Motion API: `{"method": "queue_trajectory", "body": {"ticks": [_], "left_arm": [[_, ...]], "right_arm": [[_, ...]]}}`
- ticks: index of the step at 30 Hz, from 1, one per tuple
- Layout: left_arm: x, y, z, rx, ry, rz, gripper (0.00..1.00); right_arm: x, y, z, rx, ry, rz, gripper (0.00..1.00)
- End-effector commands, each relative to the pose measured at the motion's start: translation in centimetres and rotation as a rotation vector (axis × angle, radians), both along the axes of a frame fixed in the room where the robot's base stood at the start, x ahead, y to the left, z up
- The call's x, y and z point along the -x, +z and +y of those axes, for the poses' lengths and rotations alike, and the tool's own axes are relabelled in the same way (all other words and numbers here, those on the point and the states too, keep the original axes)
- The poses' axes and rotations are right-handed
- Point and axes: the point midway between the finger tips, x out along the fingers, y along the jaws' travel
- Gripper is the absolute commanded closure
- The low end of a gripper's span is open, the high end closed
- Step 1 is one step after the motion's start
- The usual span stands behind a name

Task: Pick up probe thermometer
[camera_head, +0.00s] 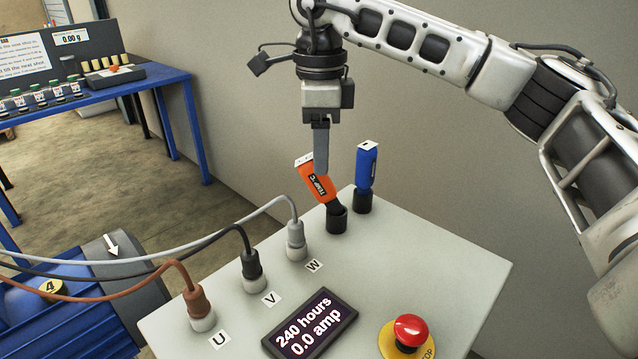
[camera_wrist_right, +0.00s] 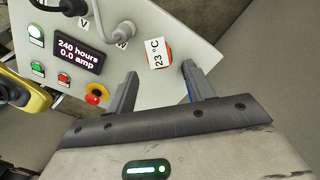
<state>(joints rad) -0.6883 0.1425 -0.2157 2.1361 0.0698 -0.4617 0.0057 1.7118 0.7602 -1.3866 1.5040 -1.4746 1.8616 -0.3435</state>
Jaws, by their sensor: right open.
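The probe thermometer (camera_head: 316,181) is orange with a dark "TEMP °C" label. It leans in a black round holder (camera_head: 337,219) on the grey panel box. In the right wrist view its white "23 °C" display (camera_wrist_right: 158,54) faces the camera. My right gripper (camera_head: 321,168) points down at the thermometer's upper part. In the right wrist view the jaws (camera_wrist_right: 159,70) are open, with the display seen between and just beyond the fingertips. I cannot tell whether a finger touches it. My left gripper is in neither view.
A blue device (camera_head: 366,168) stands close behind the thermometer in its own holder. Three cable plugs, U, V and W (camera_head: 296,240), a display (camera_head: 310,324) and a red emergency button (camera_head: 410,330) are on the panel. A blue bench (camera_head: 128,83) stands at the back left.

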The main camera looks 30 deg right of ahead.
Motion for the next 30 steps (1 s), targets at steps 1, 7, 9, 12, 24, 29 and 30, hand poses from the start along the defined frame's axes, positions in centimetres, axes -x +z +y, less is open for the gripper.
{"method": "queue_trajectory", "body": {"ticks": [1, 7, 9, 12, 24, 29, 30], "left_arm": [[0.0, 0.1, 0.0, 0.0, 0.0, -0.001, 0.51], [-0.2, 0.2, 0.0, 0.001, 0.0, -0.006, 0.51], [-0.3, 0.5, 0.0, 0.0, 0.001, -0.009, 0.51], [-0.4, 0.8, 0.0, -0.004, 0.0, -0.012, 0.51], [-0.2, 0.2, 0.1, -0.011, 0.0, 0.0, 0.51], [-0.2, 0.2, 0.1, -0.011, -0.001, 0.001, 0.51], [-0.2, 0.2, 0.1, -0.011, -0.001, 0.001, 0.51]], "right_arm": [[0.0, -0.7, 0.0, 0.0, 0.0, 0.0, 0.47], [0.0, -2.1, 0.0, 0.0, 0.0, 0.001, 0.47], [0.1, -2.7, -0.1, 0.0, 0.0, 0.002, 0.47], [0.2, -4.2, -0.2, 0.001, 0.0, 0.003, 0.47], [0.2, -7.1, -0.2, -0.001, 0.0, 0.0, 0.47], [0.2, -7.1, -0.2, -0.001, 0.0, 0.0, 0.72], [0.2, -7.1, -0.1, -0.001, 0.0, 0.0, 0.83]]}}
